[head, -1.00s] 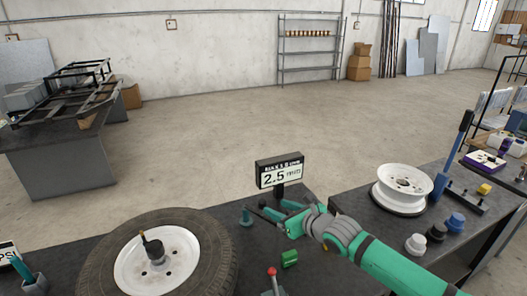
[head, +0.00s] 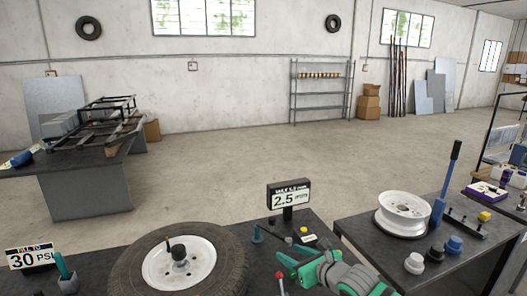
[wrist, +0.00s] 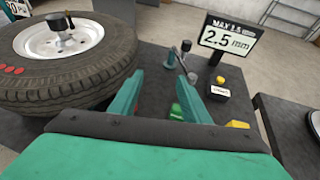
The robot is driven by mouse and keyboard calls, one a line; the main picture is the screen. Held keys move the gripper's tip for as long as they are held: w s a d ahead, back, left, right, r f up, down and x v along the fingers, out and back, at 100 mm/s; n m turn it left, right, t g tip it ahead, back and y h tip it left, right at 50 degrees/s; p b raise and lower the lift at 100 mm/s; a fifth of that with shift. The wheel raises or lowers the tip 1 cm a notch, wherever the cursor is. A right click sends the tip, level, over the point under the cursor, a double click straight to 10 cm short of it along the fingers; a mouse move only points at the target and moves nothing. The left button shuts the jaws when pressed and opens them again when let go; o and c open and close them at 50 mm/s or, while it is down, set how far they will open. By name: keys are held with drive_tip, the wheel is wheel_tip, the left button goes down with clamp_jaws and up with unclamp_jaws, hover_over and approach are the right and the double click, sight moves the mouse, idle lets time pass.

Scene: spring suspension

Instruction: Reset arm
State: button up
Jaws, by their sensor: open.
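My gripper (head: 290,266) is green and sits over the front of the dark bench, right of the tyre. In the wrist view its two green fingers (wrist: 163,88) stand apart with nothing held between them. A small green object (wrist: 177,112) shows below and between the fingers, partly hidden by the right one. My grey wrist and green arm run to the lower right in the head view.
A tyre on a white rim (head: 180,262) lies left of my gripper. A 2.5 mm display (head: 289,197) stands behind it, with a yellow button (wrist: 220,80) nearby. A white rim (head: 403,210) and blue lever (head: 446,190) are on the right bench.

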drive_tip(key=s+a+r+m+t+y, duration=0.1)
drive_tip(key=a+r+m+y, duration=0.2)
drive_tip(key=a, duration=0.6)
drive_tip(key=s+a+r+m+t+y, duration=0.1)
drive_tip(key=a+r+m+y, duration=0.15)
drive_tip(key=a+r, duration=0.55)
drive_tip(key=s+a+r+m+t+y, duration=0.1)
drive_tip(key=s+a+r+m+t, duration=0.45)
drive_tip(key=m, duration=0.55)
drive_tip(key=s+d+f+m+t+h, duration=0.1)
drive_tip(key=s+d+f+m+h, duration=0.2)
drive_tip(key=s+f+m+h, duration=0.65)
drive_tip(key=s+d+f+m+h, duration=0.3)
drive_tip(key=s+f+m+h, duration=0.2)
drive_tip(key=s+f+m, duration=0.9)
drive_tip(key=s+d+f+m+g, duration=0.1)
drive_tip(key=s+d+f, duration=0.3)
drive_tip(key=s, duration=0.7)
drive_tip(key=s+d+f+m+g+y, duration=0.1)
drive_tip(key=s+d+f+g, duration=0.2)
drive_tip(key=s+f, duration=0.4)
drive_tip(key=s, duration=0.3)
drive_tip(key=shift+s+d+g, duration=0.35)
drive_tip(key=shift+d, duration=0.05)
drive_tip(key=shift+f, duration=0.1)
